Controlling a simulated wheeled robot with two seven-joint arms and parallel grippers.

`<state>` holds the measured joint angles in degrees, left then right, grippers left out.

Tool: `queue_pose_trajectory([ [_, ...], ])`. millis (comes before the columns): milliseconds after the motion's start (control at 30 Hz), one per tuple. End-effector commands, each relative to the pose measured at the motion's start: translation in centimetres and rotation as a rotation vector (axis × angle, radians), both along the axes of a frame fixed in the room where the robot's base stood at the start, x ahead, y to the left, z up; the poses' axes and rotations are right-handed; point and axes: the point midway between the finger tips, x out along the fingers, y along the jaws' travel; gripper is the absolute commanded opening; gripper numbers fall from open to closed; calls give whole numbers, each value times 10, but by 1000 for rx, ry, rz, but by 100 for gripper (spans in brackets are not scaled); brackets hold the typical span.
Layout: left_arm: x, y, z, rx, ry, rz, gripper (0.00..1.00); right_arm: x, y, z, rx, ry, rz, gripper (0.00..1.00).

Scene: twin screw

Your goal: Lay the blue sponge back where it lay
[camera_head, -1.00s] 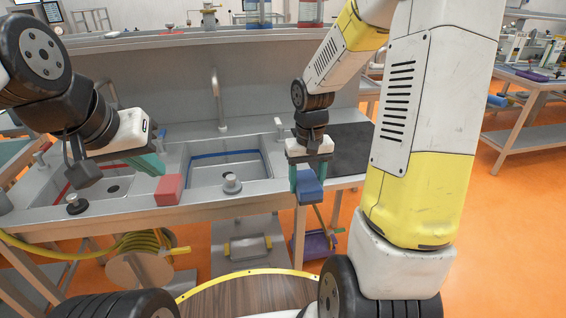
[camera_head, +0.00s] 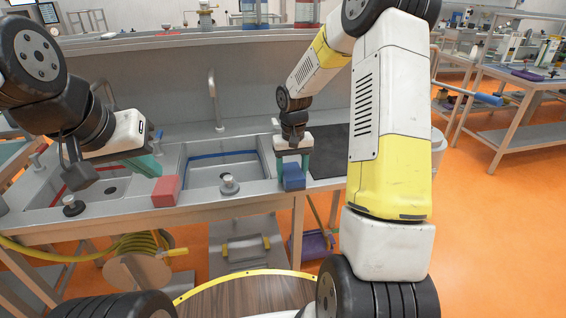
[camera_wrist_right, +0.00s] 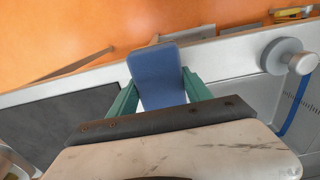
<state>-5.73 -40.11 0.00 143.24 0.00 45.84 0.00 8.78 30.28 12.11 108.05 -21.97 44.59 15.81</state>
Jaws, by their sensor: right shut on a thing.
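The blue sponge (camera_head: 293,177) is between the green fingers of my right gripper (camera_head: 293,166), over the counter's front strip, right of the blue-rimmed sink. In the right wrist view the blue sponge (camera_wrist_right: 158,77) sits between both fingers of the right gripper (camera_wrist_right: 158,92), which is shut on it. I cannot tell whether the sponge touches the counter. My left gripper (camera_head: 146,166) hangs over the left part of the counter, behind a red block (camera_head: 166,191). Its fingers are partly hidden, so its opening is unclear.
The sink with the blue rim (camera_head: 224,155) lies left of the sponge. A round metal knob (camera_head: 229,184) stands on the front edge; it also shows in the right wrist view (camera_wrist_right: 290,57). A dark flat panel (camera_head: 327,153) lies to the right. A faucet (camera_head: 213,100) stands behind.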

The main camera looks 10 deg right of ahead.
Motion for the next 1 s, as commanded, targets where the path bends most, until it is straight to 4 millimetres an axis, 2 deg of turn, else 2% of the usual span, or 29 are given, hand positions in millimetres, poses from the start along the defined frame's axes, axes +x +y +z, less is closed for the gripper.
queue_pose_trajectory([
  [233,0,0,0,0,0,0,0,0,0,-3,0,1,0,20],
  [267,0,0,0,0,0,0,0,0,0,-3,0,1,0,63],
  [333,0,0,0,0,0,0,0,0,0,-2,0,1,0,77],
  [367,0,0,0,0,0,0,0,0,0,-2,0,1,0,79],
  [733,0,0,0,0,0,0,0,0,0,2,0,-2,-1,79],
  [867,0,0,0,0,0,0,0,1,0,20,-1,-4,-1,79],
  [1000,0,0,0,0,0,0,0,1,0,50,-1,-6,-1,79],
])
